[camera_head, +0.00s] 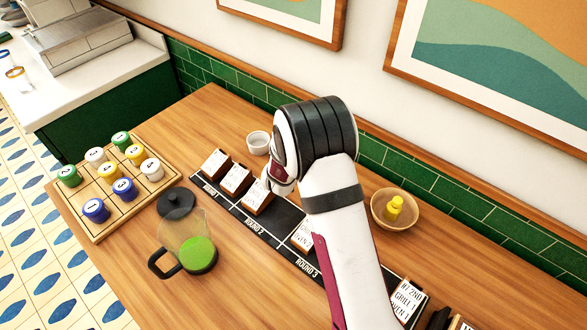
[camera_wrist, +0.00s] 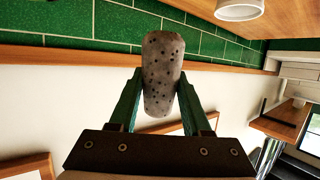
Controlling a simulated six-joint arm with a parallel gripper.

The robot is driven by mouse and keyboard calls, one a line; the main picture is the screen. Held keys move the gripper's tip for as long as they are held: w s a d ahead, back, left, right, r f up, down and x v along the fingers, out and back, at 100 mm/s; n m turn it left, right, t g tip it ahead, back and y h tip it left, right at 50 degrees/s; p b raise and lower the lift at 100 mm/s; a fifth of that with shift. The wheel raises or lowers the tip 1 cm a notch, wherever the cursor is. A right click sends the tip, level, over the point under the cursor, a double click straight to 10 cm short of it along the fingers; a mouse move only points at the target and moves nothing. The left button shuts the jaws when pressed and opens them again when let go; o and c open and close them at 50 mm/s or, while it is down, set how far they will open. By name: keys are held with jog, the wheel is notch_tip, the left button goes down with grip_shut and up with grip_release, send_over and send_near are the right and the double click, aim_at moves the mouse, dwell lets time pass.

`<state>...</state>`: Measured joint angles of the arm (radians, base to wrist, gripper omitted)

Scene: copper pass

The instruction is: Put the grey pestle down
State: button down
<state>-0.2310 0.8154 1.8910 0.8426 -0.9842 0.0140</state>
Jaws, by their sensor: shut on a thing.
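The grey pestle (camera_wrist: 162,50) shows in the wrist view as a speckled, rounded stone cylinder. My gripper (camera_wrist: 160,88) is shut on it, with one green finger on each side, near its lower part in the picture. The pestle is off the table, with green wall tiles and the white wall behind it in the wrist view. In the head view my arm hides the pestle and the fingers.
A small white cup (camera_head: 258,147) stands near the wall. A wooden bowl (camera_head: 380,215) holds a yellow object. A black ticket strip (camera_head: 262,238), a pitcher (camera_head: 172,240) of green liquid and a wooden tray (camera_head: 104,236) of numbered jars occupy the table. Its front middle is clear.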

notch_tip(320, 180, down, 10)
jog(key=shift+r, duration=0.1)
jog(key=shift+c, duration=1.8)
grip_release()
jog(key=shift+f, duration=0.2)
